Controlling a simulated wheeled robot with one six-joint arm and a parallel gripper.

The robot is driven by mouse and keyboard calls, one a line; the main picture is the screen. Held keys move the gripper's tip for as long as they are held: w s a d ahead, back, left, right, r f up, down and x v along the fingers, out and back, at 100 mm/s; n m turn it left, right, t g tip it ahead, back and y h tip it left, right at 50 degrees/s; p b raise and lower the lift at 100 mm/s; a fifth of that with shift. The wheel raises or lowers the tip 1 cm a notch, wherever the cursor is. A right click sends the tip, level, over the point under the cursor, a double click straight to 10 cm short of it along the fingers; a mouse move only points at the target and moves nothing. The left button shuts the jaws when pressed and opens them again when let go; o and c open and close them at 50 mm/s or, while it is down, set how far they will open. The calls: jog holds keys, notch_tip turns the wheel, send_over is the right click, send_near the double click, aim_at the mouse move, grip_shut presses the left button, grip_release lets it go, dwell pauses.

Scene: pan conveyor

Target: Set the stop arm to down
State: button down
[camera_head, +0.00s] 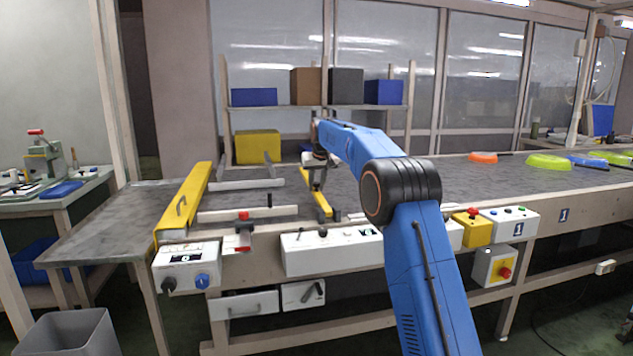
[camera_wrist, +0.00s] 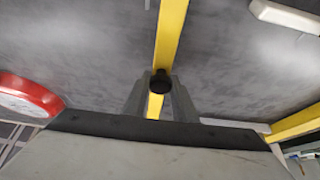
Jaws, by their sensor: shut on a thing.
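The stop arm, a narrow yellow bar (camera_head: 324,207), lies across the grey conveyor near its middle. In the wrist view the yellow bar (camera_wrist: 171,30) runs from the top edge down between my fingers. A black round knob (camera_wrist: 161,81) on it sits between the fingertips. My gripper (camera_head: 317,186) reaches down over the bar and also shows in the wrist view (camera_wrist: 159,92), shut on the knob. My fingers hide part of the bar, and its pivot is not clear. I cannot tell how high the bar sits above the belt.
A wide yellow guard with a handle (camera_head: 184,203) stands at the left end, near pale rails (camera_head: 248,214). Control boxes (camera_head: 330,251) line the front edge. Orange (camera_head: 483,157) and green (camera_head: 549,162) pans lie on the belt at right. A red-rimmed round thing (camera_wrist: 58,103) is at left in the wrist view.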

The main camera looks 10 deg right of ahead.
jog(key=shift+w+f+g, duration=0.25)
jog(key=shift+f+g, duration=0.25)
jog(key=shift+f, duration=0.35)
jog(key=c, duration=1.5)
grip_release()
jog(key=shift+f, duration=0.1)
jog(key=shift+v, duration=8.75)
jog(key=shift+w, duration=0.1)
